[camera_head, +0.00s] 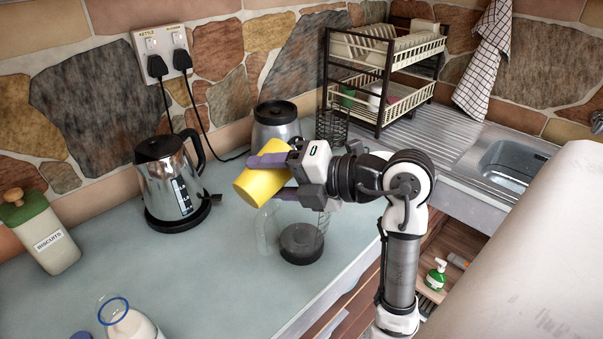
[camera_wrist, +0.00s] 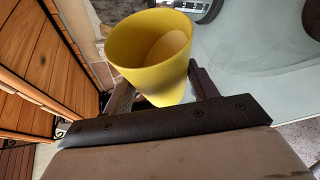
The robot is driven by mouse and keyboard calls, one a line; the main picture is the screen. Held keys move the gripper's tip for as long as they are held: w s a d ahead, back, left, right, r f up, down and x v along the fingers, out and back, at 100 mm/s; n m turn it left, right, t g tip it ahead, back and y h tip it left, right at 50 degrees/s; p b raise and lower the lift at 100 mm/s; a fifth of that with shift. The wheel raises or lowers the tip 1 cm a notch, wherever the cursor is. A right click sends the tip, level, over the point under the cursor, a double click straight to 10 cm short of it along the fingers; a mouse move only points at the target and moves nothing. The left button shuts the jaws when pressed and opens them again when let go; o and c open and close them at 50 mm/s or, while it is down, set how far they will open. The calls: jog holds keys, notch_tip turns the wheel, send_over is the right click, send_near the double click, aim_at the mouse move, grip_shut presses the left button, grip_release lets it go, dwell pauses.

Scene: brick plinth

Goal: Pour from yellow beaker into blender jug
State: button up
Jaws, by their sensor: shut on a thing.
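The yellow beaker (camera_head: 262,186) is held in my gripper (camera_head: 276,177), tilted with one end toward the lower left, above the counter. My gripper is shut on its sides. In the wrist view the beaker (camera_wrist: 148,78) shows its open mouth, with a paler yellow patch inside; I cannot tell whether that is contents or the inner wall.
A steel kettle (camera_head: 170,182) stands to the left, and a silver canister with a black lid (camera_head: 276,124) stands behind the gripper. A dish rack (camera_head: 382,75) and sink (camera_head: 512,165) are at the back right. A glass jar (camera_head: 128,322) is at front left. The left-middle counter is clear.

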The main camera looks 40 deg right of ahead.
jog(key=shift+w+d+r+m+y+p, duration=0.15)
jog(key=shift+d+r+m+p, duration=0.15)
jog(key=shift+d+p, duration=0.3)
jog(key=shift+d+r+m+y+p, duration=0.2)
jog(key=shift+d+m+p, duration=0.15)
jog(key=shift+p, duration=0.45)
jog(key=shift+w+d+r+m+t+y, duration=0.1)
jog(key=shift+d+r+m+t+y, duration=0.25)
jog(key=shift+m, duration=0.3)
jog(key=shift+d+r+m+t+y, duration=0.15)
jog(key=shift+d+r+m+y, duration=0.1)
jog(key=shift+r+m+y, duration=0.25)
dwell(1.1)
jog(key=shift+d+f+m+t, duration=0.35)
jog(key=shift+f+m, duration=0.25)
jog(key=shift+m, duration=0.2)
dwell(0.6)
jog(key=shift+w+d+r+m+t+y, duration=0.15)
jog(key=shift+d+m+t, duration=0.1)
jog(key=shift+m, duration=0.3)
jog(key=shift+d+r+m+t+y, duration=0.1)
jog(key=shift+d+m, duration=0.2)
jog(key=shift+m, duration=0.2)
jog(key=shift+w+d+r+m+t+y, duration=0.15)
jog(key=shift+d+m+t, duration=0.1)
jog(key=shift+m, duration=0.3)
dwell(1.1)
